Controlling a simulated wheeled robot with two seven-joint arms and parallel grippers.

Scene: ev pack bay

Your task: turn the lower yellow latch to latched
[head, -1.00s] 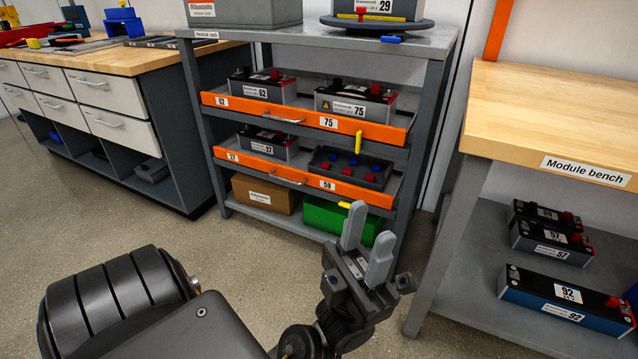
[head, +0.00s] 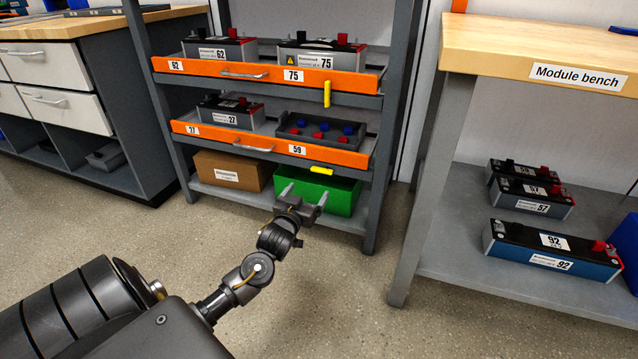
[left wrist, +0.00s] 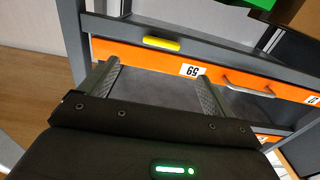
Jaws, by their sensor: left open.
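The lower yellow latch (head: 321,170) lies almost level, below the right part of the lower orange drawer front (head: 250,143) marked 59. It also shows in the left wrist view (left wrist: 161,44), where the picture is upside down. The upper yellow latch (head: 327,93) hangs upright below the 75 label. My left gripper (head: 304,194) is open and empty, in front of the green bin and below the lower latch. In the left wrist view its fingers (left wrist: 158,69) are spread, with the latch beyond the tips, apart from them. My right gripper is not in view.
The green bin (head: 342,194) and a cardboard box (head: 228,170) stand on the bottom shelf. The rack's right post (head: 385,150) is close to the latches. The module bench (head: 535,50) stands at right. The floor before the rack is clear.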

